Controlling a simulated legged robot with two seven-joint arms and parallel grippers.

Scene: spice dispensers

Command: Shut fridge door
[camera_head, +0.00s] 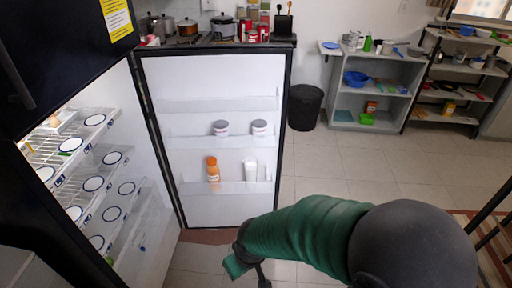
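The fridge door (222,80) stands wide open in the middle of the view, its white inner side facing me. Its racks hold two grey-lidded jars (221,128), an orange bottle (212,169) and a white container (250,171). The open fridge compartment (150,190) is at the left, with several round-marked items on its shelves. My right arm comes in from the lower right, and my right gripper (250,268) is low in front of the door's lower edge, apparently apart from it. Its fingers are small and partly hidden, so their opening is unclear. My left gripper is not in view.
A black upper fridge door (70,60) with a yellow note fills the upper left. A counter with pots (187,27) is behind the door. A black bin (305,106) and grey shelves (372,105) stand at the back right. Tiled floor (335,165) right of the door is clear.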

